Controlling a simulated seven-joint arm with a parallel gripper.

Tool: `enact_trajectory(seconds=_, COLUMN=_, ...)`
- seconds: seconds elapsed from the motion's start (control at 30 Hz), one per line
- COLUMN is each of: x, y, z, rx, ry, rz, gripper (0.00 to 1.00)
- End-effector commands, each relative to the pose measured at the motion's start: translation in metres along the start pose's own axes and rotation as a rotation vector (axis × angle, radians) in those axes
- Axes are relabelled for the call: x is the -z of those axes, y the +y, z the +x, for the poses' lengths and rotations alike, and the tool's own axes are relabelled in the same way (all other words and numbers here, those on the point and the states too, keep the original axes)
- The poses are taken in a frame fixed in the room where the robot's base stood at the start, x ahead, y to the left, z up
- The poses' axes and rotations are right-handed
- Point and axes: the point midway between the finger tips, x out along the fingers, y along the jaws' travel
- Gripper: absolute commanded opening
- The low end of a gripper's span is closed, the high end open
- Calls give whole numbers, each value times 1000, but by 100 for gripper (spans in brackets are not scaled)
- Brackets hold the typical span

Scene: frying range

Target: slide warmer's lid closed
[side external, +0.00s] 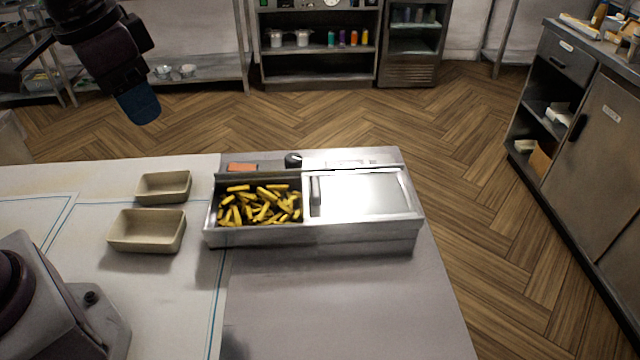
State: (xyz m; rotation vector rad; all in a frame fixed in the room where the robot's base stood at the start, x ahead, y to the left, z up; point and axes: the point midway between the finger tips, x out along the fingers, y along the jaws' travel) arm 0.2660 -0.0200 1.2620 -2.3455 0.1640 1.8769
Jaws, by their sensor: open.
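The warmer (312,237) is a long metal box on the counter. Its sliding lid (365,193) is a flat, shiny panel over the right half, with an upright bar handle (315,190) at its left edge. The left half is uncovered and shows a heap of yellow fries (258,205). My gripper (138,104), dark with a blue end, hangs at the upper left, well above and to the left of the warmer and apart from it. It is open, though its separate fingers are hard to make out from this side.
Two empty beige trays (147,232) (164,187) stand left of the warmer. A small orange block (242,167) and a dark knob (293,160) are at the warmer's back edge. The counter (330,300) in front is clear. Cabinets (590,140) stand at the right, across the floor.

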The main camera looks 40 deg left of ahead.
Motion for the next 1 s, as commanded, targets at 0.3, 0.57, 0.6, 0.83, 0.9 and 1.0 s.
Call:
enact_trajectory(seconds=0.3, x=100, y=22, z=80, rx=-82, ry=-174, rz=635, gripper=45)
enact_trajectory(seconds=0.57, x=167, y=47, z=167, rx=-221, ry=-197, rz=1396, gripper=45)
enact_trajectory(seconds=0.6, x=175, y=50, z=175, rx=-237, ry=-185, rz=1513, gripper=45)
enact_trajectory(seconds=0.83, x=210, y=50, z=166, rx=-235, ry=-94, rz=2018, gripper=45)
enact_trajectory(seconds=0.9, x=208, y=49, z=166, rx=-249, ry=-91, rz=2100, gripper=45)
enact_trajectory(seconds=1.0, x=207, y=49, z=168, rx=-258, ry=-86, rz=2163, gripper=45)
